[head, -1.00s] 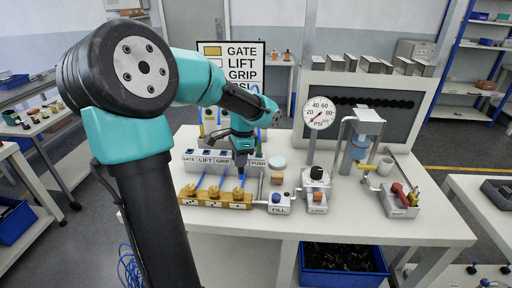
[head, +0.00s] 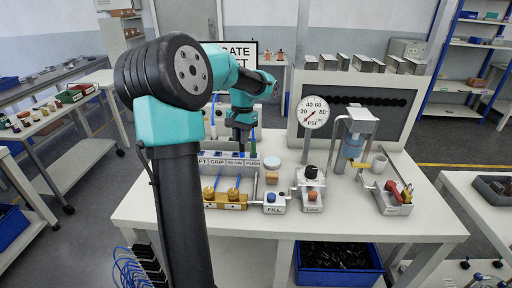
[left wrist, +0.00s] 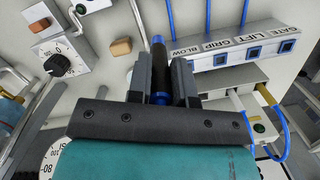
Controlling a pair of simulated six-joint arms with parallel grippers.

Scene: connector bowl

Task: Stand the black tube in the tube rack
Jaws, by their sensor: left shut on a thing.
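My left gripper (head: 240,138) is at the back of the bench, just above and behind the labelled block in the head view. In the left wrist view its two fingers (left wrist: 160,85) are shut on the black tube (left wrist: 158,60), a dark cylinder with a blue band between the fingers. The tube's far end points away from the gripper, and I cannot see it touching anything there. In the head view the tube is too small to make out. I cannot tell which thing is the tube rack. My right gripper is not in view.
The block with blue sockets (left wrist: 255,48) is beside the gripper. A brass valve block (head: 222,201), a FILL box (head: 274,204), a knob unit (head: 311,190) and a gauge (head: 313,112) stand nearby. A grey tray (head: 392,204) is at the right. The bench front is clear.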

